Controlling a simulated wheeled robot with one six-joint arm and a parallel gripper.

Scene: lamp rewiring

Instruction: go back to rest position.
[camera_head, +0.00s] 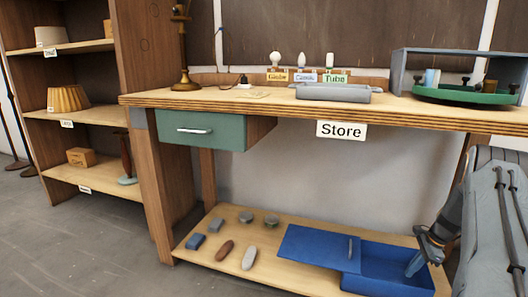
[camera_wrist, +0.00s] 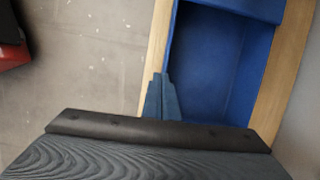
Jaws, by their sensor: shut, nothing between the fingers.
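My gripper (camera_head: 414,264) is at the lower right of the head view, over the open end of a blue box (camera_head: 392,272) on the lower shelf. Its fingers are together with nothing between them. In the wrist view my gripper (camera_wrist: 161,98) shows its blue-grey fingers at the near left edge of the blue box (camera_wrist: 207,62). The visible part of the box floor looks bare. Whether the fingertips touch the box I cannot tell.
The blue lid (camera_head: 318,246) lies slid to the left of the box. Several small blocks and pads (camera_head: 227,247) lie left of it on the lower shelf (camera_head: 200,267). The workbench top (camera_head: 230,100) overhangs this shelf. A green drawer (camera_head: 200,131) is under the bench. Open floor (camera_head: 80,240) lies at left.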

